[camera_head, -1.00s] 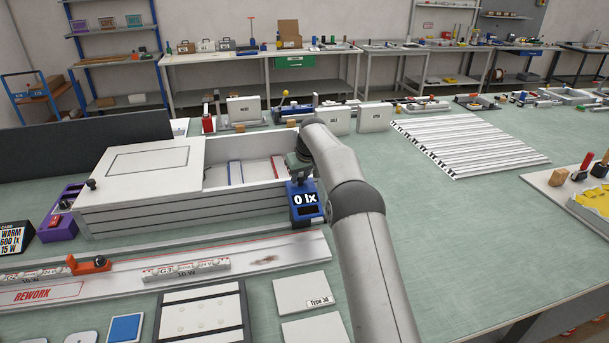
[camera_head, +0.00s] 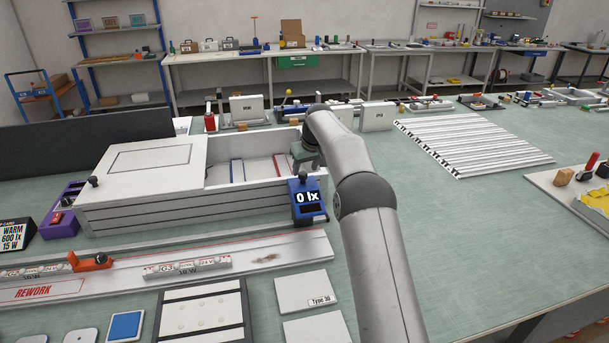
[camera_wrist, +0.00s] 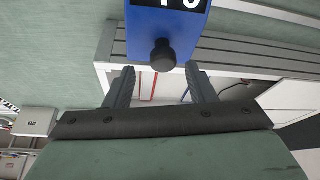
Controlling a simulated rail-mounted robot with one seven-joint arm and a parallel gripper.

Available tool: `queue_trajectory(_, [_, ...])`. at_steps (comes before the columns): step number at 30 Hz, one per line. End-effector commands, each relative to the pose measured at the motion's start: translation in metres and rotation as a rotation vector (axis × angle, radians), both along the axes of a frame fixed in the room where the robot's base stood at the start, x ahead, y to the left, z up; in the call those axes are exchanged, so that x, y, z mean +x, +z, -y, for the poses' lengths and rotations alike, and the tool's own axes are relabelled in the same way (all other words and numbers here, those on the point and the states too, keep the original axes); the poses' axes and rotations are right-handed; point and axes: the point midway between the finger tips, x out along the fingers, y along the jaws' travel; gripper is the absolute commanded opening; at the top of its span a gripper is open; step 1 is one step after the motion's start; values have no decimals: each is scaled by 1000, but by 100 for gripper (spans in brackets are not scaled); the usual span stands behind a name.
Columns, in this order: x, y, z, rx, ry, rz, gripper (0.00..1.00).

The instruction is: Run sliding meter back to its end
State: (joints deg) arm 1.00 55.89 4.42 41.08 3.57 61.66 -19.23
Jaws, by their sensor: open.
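The sliding meter (camera_head: 307,201) is a blue block reading "0 lx", at the right end of the box's grooved front. Its black knob (camera_head: 303,178) stands on top, uncovered. In the wrist view the meter (camera_wrist: 145,25) is at the top, its knob (camera_wrist: 162,55) pointing toward my gripper (camera_wrist: 160,78). My gripper is open and empty, its two dark fingers apart, with the knob just beyond and between the tips. In the head view my gripper (camera_head: 303,160) is behind the knob, over the box's open right part; its fingers are mostly hidden.
The light box (camera_head: 130,215) has a white lid (camera_head: 150,163) over its left part; red and blue strips show inside the open part. A long rail (camera_head: 290,246) lies in front. White slats (camera_head: 470,145) lie at right.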

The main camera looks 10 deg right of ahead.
Motion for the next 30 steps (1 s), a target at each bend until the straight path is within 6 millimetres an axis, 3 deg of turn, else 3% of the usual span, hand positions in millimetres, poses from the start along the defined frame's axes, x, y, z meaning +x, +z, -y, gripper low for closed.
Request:
queue_trajectory(9, [-28, 73, 11, -1, -2, 6, 50])
queue_trajectory(15, [-42, 109, 16, -1, -2, 5, 50])
queue_trajectory(21, [-49, 126, 18, -1, -2, 2, 50])
queue_trajectory(30, [-50, 129, 18, -1, -2, 1, 50])
